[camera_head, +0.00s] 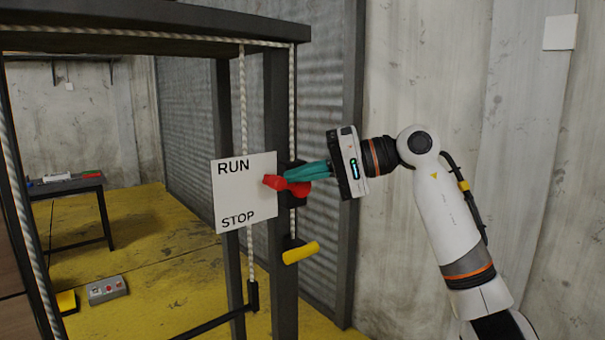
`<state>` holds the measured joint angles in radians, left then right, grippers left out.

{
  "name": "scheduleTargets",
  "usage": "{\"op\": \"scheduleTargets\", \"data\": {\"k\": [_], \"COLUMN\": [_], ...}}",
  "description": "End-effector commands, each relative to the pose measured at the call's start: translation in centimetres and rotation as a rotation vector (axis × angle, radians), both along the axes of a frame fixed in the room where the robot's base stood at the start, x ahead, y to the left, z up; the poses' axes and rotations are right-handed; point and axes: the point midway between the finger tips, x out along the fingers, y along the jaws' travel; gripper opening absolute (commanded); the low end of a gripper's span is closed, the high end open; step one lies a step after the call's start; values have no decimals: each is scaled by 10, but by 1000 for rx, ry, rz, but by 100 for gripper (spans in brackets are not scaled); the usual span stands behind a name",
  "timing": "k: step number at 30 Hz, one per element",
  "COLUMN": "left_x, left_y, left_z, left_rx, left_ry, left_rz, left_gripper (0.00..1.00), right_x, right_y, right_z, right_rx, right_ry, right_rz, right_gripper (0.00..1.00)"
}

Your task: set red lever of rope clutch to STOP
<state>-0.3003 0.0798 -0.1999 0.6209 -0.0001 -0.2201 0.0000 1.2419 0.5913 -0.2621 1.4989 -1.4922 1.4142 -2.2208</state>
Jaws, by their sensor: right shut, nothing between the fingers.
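The red lever (276,182) sticks out at the right edge of a white sign (243,193) marked RUN at the top and STOP at the bottom. Its tip lies between the two words, somewhat nearer RUN in height. The dark clutch body (298,199) is behind it on the post, partly hidden. My right gripper (303,172) comes in from the right with its teal fingers shut and empty. The fingertips are at the lever's upper side, very close or touching; I cannot tell which. My left gripper is out of view.
A dark frame post (283,290) carries the clutch, with a white rope (292,110) beside it. A yellow handle (301,253) juts out below the lever. A dark table (68,185) and a grey button box (108,290) stand at left. Open space lies right of the post.

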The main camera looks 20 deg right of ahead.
Motion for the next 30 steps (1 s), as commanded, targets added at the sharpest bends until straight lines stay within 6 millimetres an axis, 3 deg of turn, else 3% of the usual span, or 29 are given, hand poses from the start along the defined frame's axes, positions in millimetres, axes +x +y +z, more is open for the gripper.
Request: {"op": "scheduleTargets", "data": {"k": [8,22,30], "left_x": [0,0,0], "left_y": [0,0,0], "left_z": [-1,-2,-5], "left_rx": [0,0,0], "left_ry": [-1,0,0], "left_rz": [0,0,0], "left_gripper": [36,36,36], "right_x": [-2,-6,-6], "right_y": [4,15,16], "right_z": [-4,-23,-30], "right_rx": [-138,-547,-534], "right_ry": [-51,-199,-194], "right_rz": [-2,0,0], "right_gripper": [0,0,0]}}
